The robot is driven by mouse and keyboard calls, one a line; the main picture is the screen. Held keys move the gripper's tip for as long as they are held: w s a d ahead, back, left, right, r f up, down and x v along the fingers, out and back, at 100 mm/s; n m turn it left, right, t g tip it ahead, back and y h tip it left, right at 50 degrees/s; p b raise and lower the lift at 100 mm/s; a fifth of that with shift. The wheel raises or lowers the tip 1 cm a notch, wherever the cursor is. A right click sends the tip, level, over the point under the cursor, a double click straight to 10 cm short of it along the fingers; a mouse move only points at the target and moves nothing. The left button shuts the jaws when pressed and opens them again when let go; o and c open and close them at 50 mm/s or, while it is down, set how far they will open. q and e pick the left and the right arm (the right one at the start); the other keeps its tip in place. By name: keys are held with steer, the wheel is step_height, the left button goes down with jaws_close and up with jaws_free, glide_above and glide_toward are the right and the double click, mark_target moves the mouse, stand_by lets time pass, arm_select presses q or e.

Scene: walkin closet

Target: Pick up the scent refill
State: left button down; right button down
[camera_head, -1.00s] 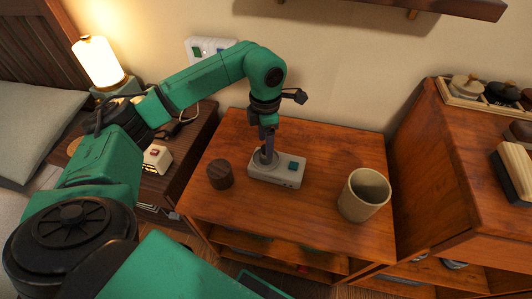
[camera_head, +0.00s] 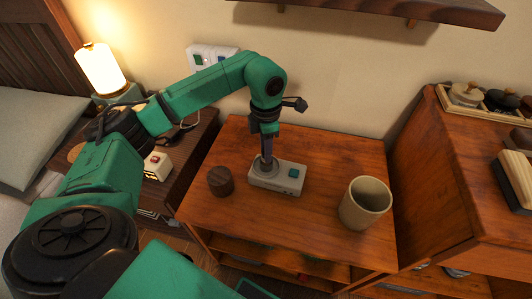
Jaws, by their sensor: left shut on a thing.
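My left gripper (camera_head: 267,160) points straight down over the left end of a pale grey device (camera_head: 277,179) with a green button, on the wooden cabinet top. Its fingers are shut on a small grey piece at the device's round socket, which I take to be the scent refill. The fingers hide most of it, and I cannot tell whether it is still seated in the socket or just clear of it. My right gripper is not in view.
A dark wooden cup (camera_head: 220,181) stands left of the device, and a beige mug (camera_head: 365,203) to its right. The wooden cabinet top (camera_head: 325,162) is clear behind the mug. A lit lamp (camera_head: 101,70) stands far left; a taller cabinet (camera_head: 425,190) rises at right.

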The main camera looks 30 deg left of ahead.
arm_select(q)
step_height(320, 180, up, 18)
steer(key=p, duration=0.3)
steer(key=shift+r+p, duration=0.25)
steer(key=shift+p, duration=0.1)
